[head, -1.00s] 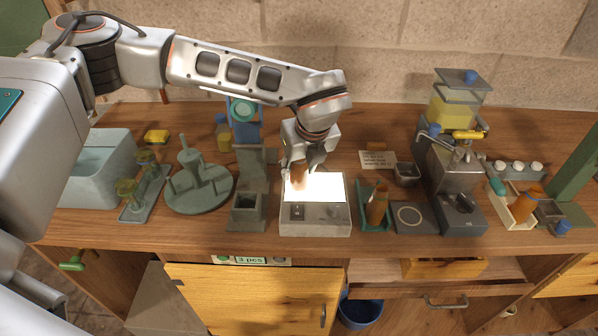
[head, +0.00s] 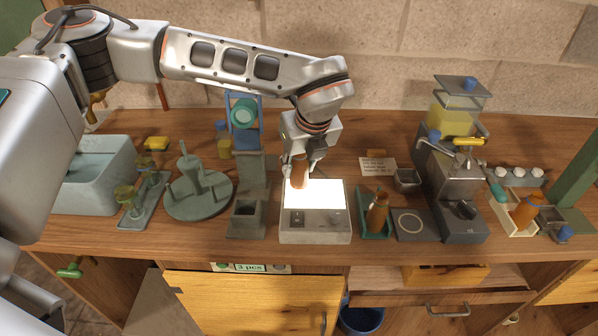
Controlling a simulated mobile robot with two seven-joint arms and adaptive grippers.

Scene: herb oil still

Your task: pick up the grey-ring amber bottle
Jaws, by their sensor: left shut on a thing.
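My left gripper (head: 306,157) points down over the bright panel of the light box and is shut on an amber bottle (head: 299,174). The bottle is upright, and the fingers cover its upper part, so I cannot make out a grey ring on it. Its lower end shows against the lit panel, seemingly just above it. Another amber bottle (head: 377,214) leans in a green tray right of the light box. A third amber bottle (head: 527,211) lies tilted in a pale tray at the far right. Their ring colours are too small to tell. My right gripper is out of view.
The light box (head: 316,236) stands mid-bench. Left of it are a grey stand (head: 246,226), a round grey carousel (head: 198,195) and a basin (head: 95,180). On the right are a flat pad (head: 410,224) and a grey machine (head: 455,180) with a yellow tank.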

